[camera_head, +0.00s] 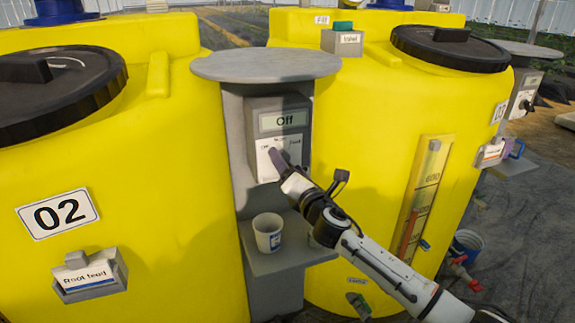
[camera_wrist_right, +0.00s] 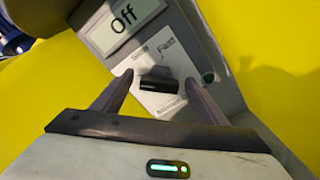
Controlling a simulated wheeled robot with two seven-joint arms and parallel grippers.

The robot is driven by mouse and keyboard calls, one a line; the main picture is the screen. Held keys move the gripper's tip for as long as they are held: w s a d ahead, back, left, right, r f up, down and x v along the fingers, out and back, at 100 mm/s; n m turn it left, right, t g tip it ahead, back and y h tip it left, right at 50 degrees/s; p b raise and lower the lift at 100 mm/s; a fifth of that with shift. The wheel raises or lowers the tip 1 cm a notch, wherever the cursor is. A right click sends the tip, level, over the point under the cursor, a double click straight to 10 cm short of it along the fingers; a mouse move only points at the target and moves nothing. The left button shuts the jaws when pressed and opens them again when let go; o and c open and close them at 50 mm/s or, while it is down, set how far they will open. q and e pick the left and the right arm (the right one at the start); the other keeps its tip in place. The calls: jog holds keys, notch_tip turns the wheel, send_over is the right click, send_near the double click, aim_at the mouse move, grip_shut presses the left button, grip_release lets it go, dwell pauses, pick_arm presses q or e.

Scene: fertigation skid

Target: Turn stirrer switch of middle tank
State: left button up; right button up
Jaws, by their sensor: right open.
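A grey stirrer control box (camera_head: 262,103) stands between two yellow tanks under a round grey cover. Its display (camera_head: 283,120) reads "Off", also in the right wrist view (camera_wrist_right: 125,20). Below it is a white label plate with a black switch knob (camera_wrist_right: 157,81); the knob is hidden in the head view. My right gripper (camera_head: 276,160) is at the plate. In the wrist view its fingers (camera_wrist_right: 157,80) are open, one on each side of the knob, with gaps. Whether the tips touch the plate I cannot tell. The left tank (camera_head: 150,200) is marked 02. My left gripper is not in view.
The round grey cover (camera_head: 266,64) overhangs the box. A white cup (camera_head: 268,232) stands on the grey shelf (camera_head: 300,258) below my gripper. The right tank (camera_head: 365,110) with its level gauge (camera_head: 427,190) stands close by the arm. Another control box (camera_head: 523,92) is at far right.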

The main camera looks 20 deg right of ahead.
jog(key=shift+w, duration=0.4)
jog(key=c, duration=1)
jog(key=shift+c, duration=0.2)
jog(key=shift+m, duration=0.3)
jog(key=shift+f+m, duration=0.2)
jog(key=shift+m, duration=2.65)
jog(key=shift+f+m, duration=0.15)
jog(key=shift+m, duration=2.75)
jog(key=shift+f+m, duration=0.2)
jog(key=shift+m, duration=2.65)
